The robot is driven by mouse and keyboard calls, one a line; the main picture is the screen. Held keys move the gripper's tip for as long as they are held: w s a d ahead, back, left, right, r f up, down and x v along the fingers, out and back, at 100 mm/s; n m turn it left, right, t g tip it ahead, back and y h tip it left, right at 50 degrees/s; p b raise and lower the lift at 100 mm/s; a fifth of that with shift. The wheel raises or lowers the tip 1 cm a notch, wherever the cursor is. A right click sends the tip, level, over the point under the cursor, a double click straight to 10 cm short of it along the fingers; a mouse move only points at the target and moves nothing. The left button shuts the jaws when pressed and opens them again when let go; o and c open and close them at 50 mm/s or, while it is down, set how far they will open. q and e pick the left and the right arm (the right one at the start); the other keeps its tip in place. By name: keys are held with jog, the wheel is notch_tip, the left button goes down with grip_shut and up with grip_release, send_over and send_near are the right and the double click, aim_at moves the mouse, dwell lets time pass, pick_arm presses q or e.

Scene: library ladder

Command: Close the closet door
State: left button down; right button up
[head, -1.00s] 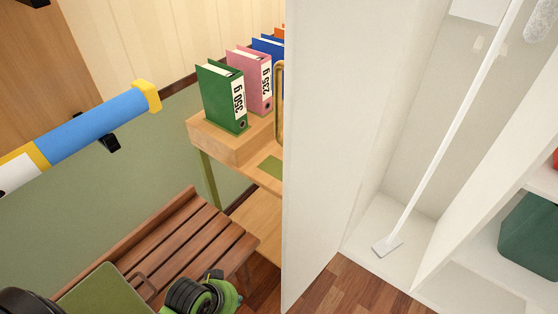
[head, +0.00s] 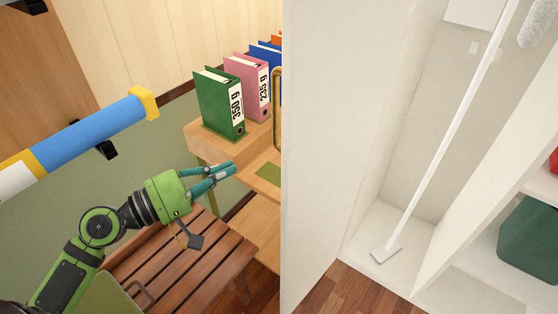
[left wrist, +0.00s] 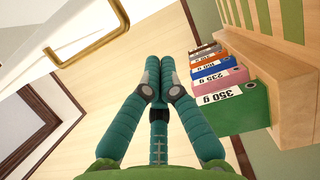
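The white closet door (head: 335,120) stands open in the head view, with the closet interior to its right. Its brass handle (head: 278,105) shows at the door's left edge, and it also shows in the left wrist view (left wrist: 92,48) at upper left, on a pale panel. My left gripper (head: 234,168) is left of the door, over the bench and apart from the handle. Its teal fingers come together at the tips, with nothing between them, as the left wrist view (left wrist: 155,75) shows. My right gripper is in no view.
Binders (head: 220,105) stand on a wooden desk (head: 210,138) behind my left gripper. A slatted bench (head: 215,245) lies below it. A blue tube with yellow ends (head: 95,130) crosses at left. A white mop-like pole (head: 450,130) leans inside the closet.

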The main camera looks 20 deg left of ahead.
pick_arm(q)
jog(key=w+d+p, duration=0.5)
jog(key=d, duration=0.4)
jog(key=shift+d+p, duration=0.2)
jog(key=shift+p, duration=0.1)
jog(key=shift+w+f, duration=0.1)
